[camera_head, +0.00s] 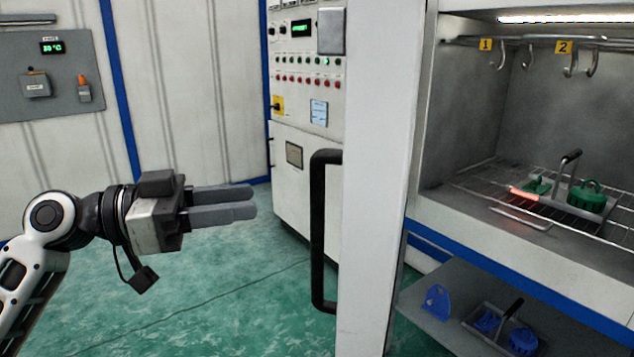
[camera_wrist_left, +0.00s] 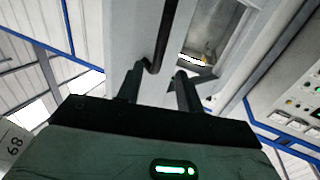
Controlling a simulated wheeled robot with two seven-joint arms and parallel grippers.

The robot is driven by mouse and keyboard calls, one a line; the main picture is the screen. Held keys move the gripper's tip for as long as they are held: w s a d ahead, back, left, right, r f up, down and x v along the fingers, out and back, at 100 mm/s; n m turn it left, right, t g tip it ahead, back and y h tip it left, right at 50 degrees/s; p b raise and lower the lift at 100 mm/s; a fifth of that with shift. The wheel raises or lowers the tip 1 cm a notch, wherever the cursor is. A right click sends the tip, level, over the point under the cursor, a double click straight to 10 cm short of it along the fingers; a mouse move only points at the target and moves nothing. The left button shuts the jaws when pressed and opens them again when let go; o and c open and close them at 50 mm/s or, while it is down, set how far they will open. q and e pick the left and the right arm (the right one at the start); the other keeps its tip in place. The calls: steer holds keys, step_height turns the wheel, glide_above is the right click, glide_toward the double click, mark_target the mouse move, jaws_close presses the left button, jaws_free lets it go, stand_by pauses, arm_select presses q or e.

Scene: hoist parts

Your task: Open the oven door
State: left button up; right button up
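The oven door (camera_head: 378,190) is a tall pale panel seen at a steep angle, left of the oven chamber (camera_head: 560,110). The chamber interior shows openly to its right, so the door appears swung out. A black bar handle (camera_head: 318,235) stands on the door's left side. My left gripper (camera_head: 254,201) points at the handle from the left, with a gap between them, and holds nothing. In the left wrist view, its two fingers (camera_wrist_left: 157,72) are apart, and the handle (camera_wrist_left: 165,40) lies ahead, roughly between them. My right gripper is not in view.
A wire rack (camera_head: 470,184) in the chamber bears a tray with green parts (camera_head: 586,196). Hooks hang above. A lower shelf (camera_head: 440,330) holds blue parts (camera_head: 436,302). A control cabinet (camera_head: 305,170) stands behind the handle. The green floor around my left gripper is clear.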

arm_select(q)
steer(key=p+x, duration=0.3)
steer(key=x, duration=0.8)
steer(key=shift+a+f, duration=0.1)
jaws_close()
